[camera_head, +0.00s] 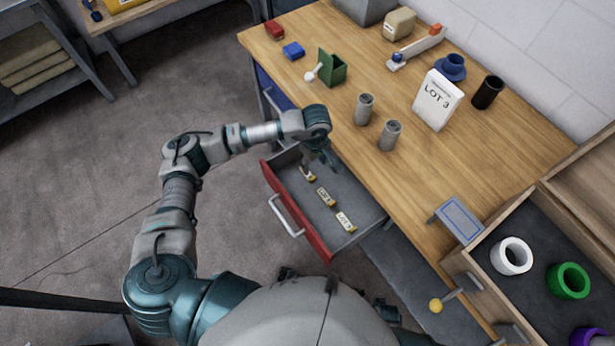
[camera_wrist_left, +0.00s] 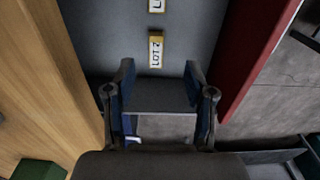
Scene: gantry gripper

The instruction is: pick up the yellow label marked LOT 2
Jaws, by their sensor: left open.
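Three small yellow labels with white faces lie in a row in the open drawer. The middle label (camera_head: 325,196) appears to read LOT 2; it also shows in the left wrist view (camera_wrist_left: 156,50), just beyond my fingertips. The near label (camera_head: 345,220) is cut off at the top of the wrist view (camera_wrist_left: 156,5). The far label (camera_head: 308,174) is partly hidden by my left gripper (camera_head: 321,164). That gripper is over the drawer's far part, and in the wrist view its fingers (camera_wrist_left: 158,76) are spread with nothing held. My right gripper is not in view.
The drawer (camera_head: 295,205) has a red front with a pale handle and low walls close around the labels. On the wooden table (camera_head: 400,195) stand two grey cylinders, a LOT 3 card (camera_head: 437,100) and a green holder (camera_head: 332,68). A tray with coloured rings (camera_head: 530,225) is at right.

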